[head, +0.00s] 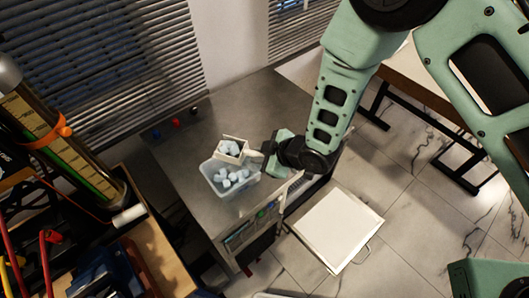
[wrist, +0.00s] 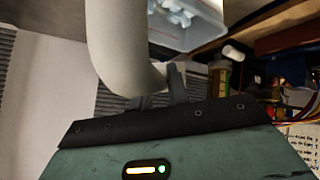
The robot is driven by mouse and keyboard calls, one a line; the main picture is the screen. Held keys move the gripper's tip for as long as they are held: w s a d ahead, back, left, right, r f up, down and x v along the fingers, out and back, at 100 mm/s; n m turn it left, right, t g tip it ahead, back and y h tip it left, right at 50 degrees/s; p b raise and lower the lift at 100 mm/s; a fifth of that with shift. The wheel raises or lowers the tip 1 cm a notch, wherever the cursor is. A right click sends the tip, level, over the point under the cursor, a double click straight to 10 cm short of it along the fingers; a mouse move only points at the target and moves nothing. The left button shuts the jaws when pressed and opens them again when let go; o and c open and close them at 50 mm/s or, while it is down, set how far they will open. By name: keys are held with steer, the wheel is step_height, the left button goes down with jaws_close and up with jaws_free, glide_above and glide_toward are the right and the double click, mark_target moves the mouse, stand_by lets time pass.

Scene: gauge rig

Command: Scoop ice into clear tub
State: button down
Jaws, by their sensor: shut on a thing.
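A clear tub (head: 246,191) with pale ice cubes (head: 233,177) inside stands on a grey metal counter. A white scoop (head: 244,147) holding several ice cubes (head: 229,147) is just above the tub's far rim. Whether it touches the rim, I cannot tell. My gripper (head: 268,148) is shut on the scoop's handle, to the right of the tub. In the wrist view the pale handle (wrist: 122,48) rises from between the dark fingers (wrist: 160,90). Part of the tub with ice (wrist: 202,30) shows behind it.
The metal counter (head: 190,150) has free room left of and behind the tub. Small red and blue knobs (head: 175,122) sit at its back left. A white square panel (head: 336,228) is low at right. A cluttered rig (head: 60,150) stands at left.

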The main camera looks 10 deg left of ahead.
step_height(320, 180, down, 6)
steer(key=s+n+t+y+b, duration=0.1)
steer(key=n+t+b, duration=0.7)
steer(key=b, duration=1)
steer(key=s+t, duration=0.1)
steer(key=t, duration=0.2)
steer(key=shift+s+a+r+y, duration=0.2)
steer(key=shift+r+y, duration=0.05)
steer(key=shift+y, duration=0.15)
steer(key=shift+w+r, duration=0.1)
